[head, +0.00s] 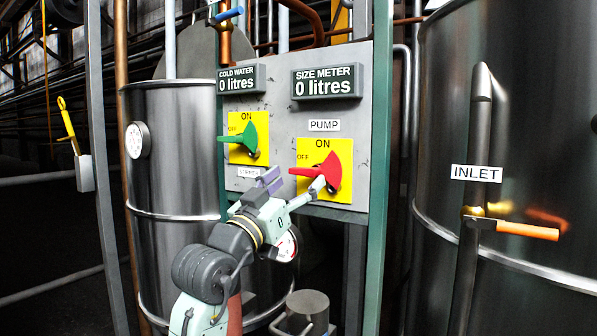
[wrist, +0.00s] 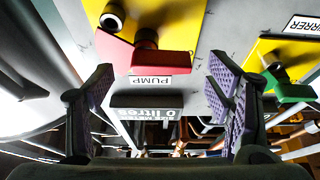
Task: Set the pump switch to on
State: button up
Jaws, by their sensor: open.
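The pump switch is a red handle (head: 318,167) on a yellow plate (head: 338,192) marked OFF at left and ON at top, below the PUMP label. The handle lies roughly level, its narrow end pointing left to OFF. My gripper (head: 294,184) is open, just below and left of the handle; one finger overlaps the plate's lower part. In the wrist view the red handle (wrist: 165,62) shows upside down, ahead of and between the spread purple finger pads of my gripper (wrist: 163,85). I cannot tell whether a finger touches the handle.
A green switch (head: 247,138) on a yellow plate sits to the left, also pointing to OFF. Two displays (head: 327,82) above read 0 litres. Steel tanks stand on both sides, the right one with an INLET pipe and orange lever (head: 527,231). A green post (head: 380,150) edges the panel.

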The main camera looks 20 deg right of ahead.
jog(key=shift+x, duration=1)
jog(key=shift+a, duration=0.1)
jog(key=c, duration=1.2)
jog(key=shift+o, duration=0.2)
